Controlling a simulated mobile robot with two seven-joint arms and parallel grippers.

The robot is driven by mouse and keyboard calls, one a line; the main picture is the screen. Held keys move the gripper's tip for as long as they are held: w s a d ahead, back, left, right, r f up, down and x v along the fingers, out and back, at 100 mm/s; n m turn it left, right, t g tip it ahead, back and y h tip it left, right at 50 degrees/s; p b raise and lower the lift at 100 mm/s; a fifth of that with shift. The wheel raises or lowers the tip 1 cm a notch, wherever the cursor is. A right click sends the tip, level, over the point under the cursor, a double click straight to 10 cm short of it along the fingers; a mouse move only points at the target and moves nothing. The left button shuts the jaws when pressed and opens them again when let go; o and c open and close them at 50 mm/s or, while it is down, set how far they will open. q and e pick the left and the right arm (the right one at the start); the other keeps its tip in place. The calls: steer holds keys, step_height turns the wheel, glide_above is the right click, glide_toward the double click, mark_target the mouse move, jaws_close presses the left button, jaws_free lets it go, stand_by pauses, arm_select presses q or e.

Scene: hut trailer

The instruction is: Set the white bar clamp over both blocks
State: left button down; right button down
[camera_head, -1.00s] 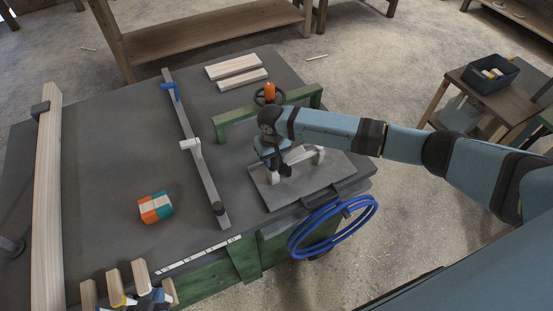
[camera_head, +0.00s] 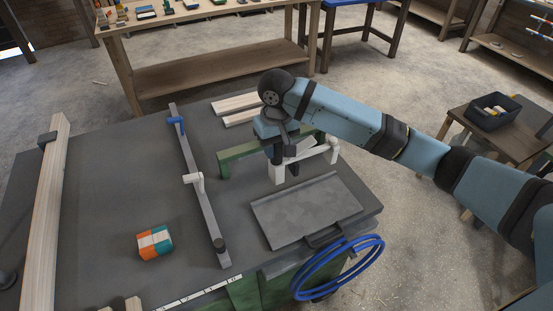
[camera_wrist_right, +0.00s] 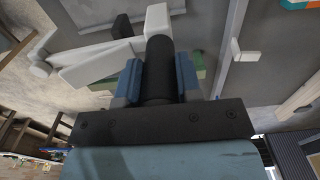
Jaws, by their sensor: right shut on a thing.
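The white bar clamp (camera_head: 305,154) is in my right gripper (camera_head: 284,146), above the far side of the grey tray, with a white jaw at each end. In the right wrist view, the blue fingers (camera_wrist_right: 158,82) are closed around the clamp's black handle, and its white parts (camera_wrist_right: 98,66) stick out beyond. A small orange, white and teal block group (camera_head: 154,242) sits on the table to the left, apart from the clamp; I cannot tell where one block ends. My left gripper is not in view.
The grey tray (camera_head: 305,212) looks empty. A grey bar with blue and white fittings (camera_head: 203,205) lies between tray and blocks. A green frame (camera_head: 238,157) stands behind the tray. A long timber (camera_head: 45,215) lies at the left. A blue hose (camera_head: 338,270) hangs at the front edge.

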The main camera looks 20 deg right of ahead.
steer(key=shift+r+p, duration=0.6)
steer(key=shift+r, duration=0.3)
steer(key=shift+r+p, duration=0.95)
steer(key=shift+p, duration=0.25)
step_height(320, 180, up, 2)
steer(key=shift+r+p, duration=0.1)
steer(key=shift+p, duration=0.6)
steer(key=shift+r, duration=1.35)
